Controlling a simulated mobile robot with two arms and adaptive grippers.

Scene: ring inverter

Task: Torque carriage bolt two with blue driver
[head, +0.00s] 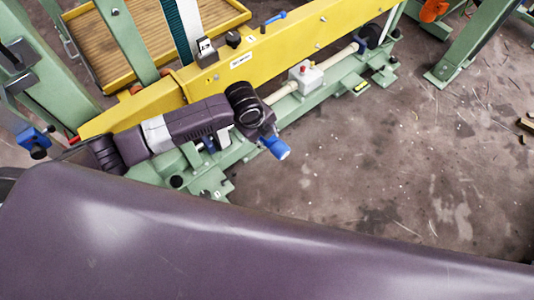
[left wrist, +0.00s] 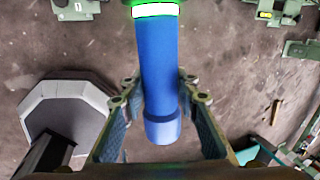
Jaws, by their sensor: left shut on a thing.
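The blue driver (left wrist: 157,70) stands between the two fingers of my left gripper (left wrist: 162,98) in the left wrist view, its rounded end toward my palm. A glowing green and white band (left wrist: 155,10) circles its far end. My left gripper is shut on the driver. The driver's tip is cut off at the top of the wrist view. I cannot make out carriage bolt two. My right gripper is not in view.
A yellow beam (head: 290,42) runs diagonally along the green base rail (head: 333,80), with a small blue-handled part (head: 275,17) on top. A white box with a red button (head: 305,77) sits on the rail. Scuffed floor (head: 400,150) lies open to the right.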

